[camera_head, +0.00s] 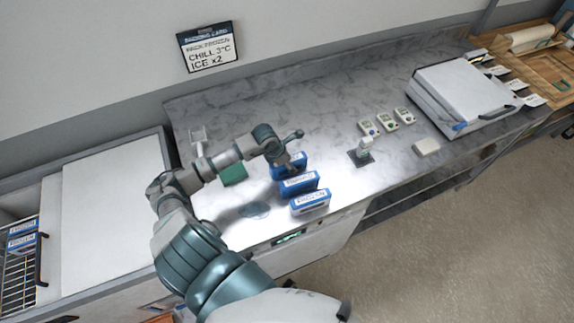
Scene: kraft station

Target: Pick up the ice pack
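Several blue packs with white labels, which look like ice packs, are in view. Three stand in a row on the marble counter: a far one (292,162), a middle one (299,184) and a near one (310,202). Others lie in a wire basket (22,240) at the far left. My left gripper (293,149) is at the far pack, its fingers spread apart, one pointing right and one down by the pack's top. I cannot tell whether it touches the pack. My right gripper is not in view.
A green block (233,174) lies left of the packs. A small bottle (365,145) stands on a dark pad to the right, with three small white devices (386,121) behind. A white lidded box (463,95) stands farther right. A packing sign (208,47) hangs on the wall.

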